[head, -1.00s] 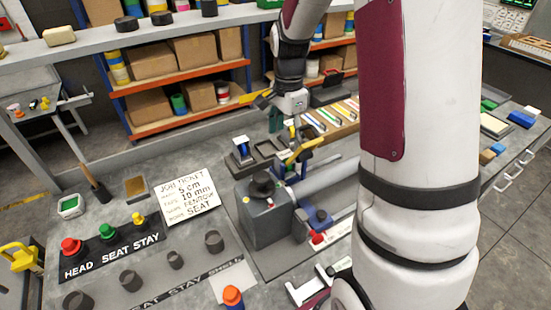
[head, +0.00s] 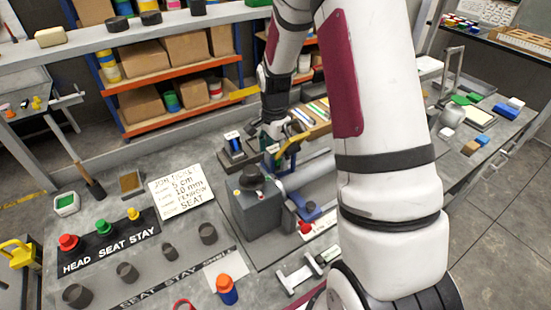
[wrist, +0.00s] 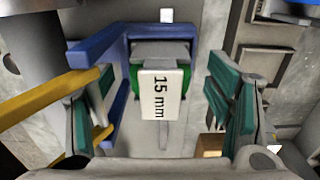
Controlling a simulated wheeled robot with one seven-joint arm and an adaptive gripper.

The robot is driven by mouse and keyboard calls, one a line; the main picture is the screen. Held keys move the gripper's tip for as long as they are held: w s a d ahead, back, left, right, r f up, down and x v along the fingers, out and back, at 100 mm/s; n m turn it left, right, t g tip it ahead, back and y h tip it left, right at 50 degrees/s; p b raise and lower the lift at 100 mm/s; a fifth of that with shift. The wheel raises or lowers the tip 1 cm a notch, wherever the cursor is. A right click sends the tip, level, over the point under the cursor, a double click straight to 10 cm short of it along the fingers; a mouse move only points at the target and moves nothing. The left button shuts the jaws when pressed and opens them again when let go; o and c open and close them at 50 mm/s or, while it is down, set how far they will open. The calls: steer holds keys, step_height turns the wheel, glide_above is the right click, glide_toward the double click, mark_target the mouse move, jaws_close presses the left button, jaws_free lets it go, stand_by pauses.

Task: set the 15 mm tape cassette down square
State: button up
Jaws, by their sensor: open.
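The tape cassette (wrist: 161,95), a pale block marked "15 mm" with green edges, is in the middle of the wrist view. It stands between the teal-padded fingers of my gripper (wrist: 168,98), with visible gaps on both sides. The gripper is open and does not touch it. A blue bracket (wrist: 112,45) runs behind and left of the cassette; the cassette's underside is hidden, so I cannot tell whether it rests flat. In the head view my gripper (head: 272,135) is low over the bench behind the grey machine (head: 256,208), and the cassette is not clear there.
A yellow lever (wrist: 45,98) reaches in close to the left finger in the wrist view. Another cassette in a dark holder (head: 236,157) stands left of my gripper. Coloured buttons (head: 103,228) stand at the front left.

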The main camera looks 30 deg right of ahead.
steer(key=c, duration=1.3)
step_height(320, 180, up, 17)
steer(key=b, duration=0.2)
steer(key=w+d+f, duration=0.2)
steer(key=w+f, duration=0.9)
steer(key=w, duration=0.3)
steer(key=shift+f, duration=3.15)
